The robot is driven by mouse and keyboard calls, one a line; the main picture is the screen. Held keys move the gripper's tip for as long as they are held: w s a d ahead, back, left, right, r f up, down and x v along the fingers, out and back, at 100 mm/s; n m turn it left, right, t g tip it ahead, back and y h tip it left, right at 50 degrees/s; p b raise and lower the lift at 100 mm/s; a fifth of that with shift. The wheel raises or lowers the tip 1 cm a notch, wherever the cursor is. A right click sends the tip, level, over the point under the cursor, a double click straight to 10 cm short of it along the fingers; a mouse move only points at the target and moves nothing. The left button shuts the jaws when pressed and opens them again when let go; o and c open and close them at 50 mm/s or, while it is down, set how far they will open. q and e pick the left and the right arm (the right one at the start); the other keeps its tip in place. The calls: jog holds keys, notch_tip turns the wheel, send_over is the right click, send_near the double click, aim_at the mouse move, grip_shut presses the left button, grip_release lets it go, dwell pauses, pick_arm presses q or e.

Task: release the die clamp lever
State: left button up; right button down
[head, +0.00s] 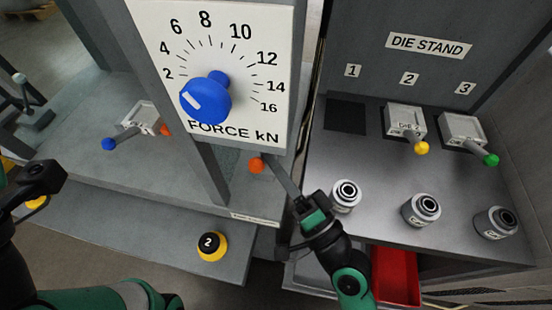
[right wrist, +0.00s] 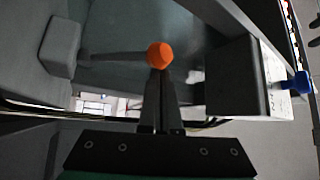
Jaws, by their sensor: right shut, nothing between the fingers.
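The lever with an orange knob (head: 256,165) is at the press, below the force panel; I take it as the die clamp lever. In the right wrist view its orange knob (right wrist: 160,55) sits on a grey rod (right wrist: 115,58) running left to a grey block (right wrist: 62,46). My right gripper (head: 270,162) is shut and empty, its fingertips right beside the knob; in the right wrist view the closed tips (right wrist: 160,76) overlap the knob's lower edge. I cannot tell whether they touch. A grey die with a blue-tipped handle (head: 109,144) sits in the press.
The force panel (head: 275,30) with its blue dial (head: 205,98) stands above the lever. The die stand (head: 330,180) on the right holds two dies with yellow (head: 421,149) and green (head: 491,160) knobs; slot 1 is empty.

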jog(key=shift+s+f, duration=0.1)
dwell(0.6)
jog(key=s+d, duration=0.1)
jog(key=d, duration=0.1)
jog(key=s+d+f, duration=0.1)
jog(key=d, duration=0.1)
jog(key=s+d+f, duration=0.1)
jog(key=d, duration=0.2)
jog(key=shift+s, duration=0.4)
jog(key=shift+s+d+f+b, duration=0.3)
jog(key=shift+s+d+b, duration=0.05)
jog(key=shift+s+d, duration=0.1)
pick_arm(q)
jog(key=shift+w+d+f, duration=0.25)
jog(key=shift+d+f, duration=0.1)
jog(key=shift+d, duration=0.05)
pick_arm(e)
jog(key=shift+r, duration=0.1)
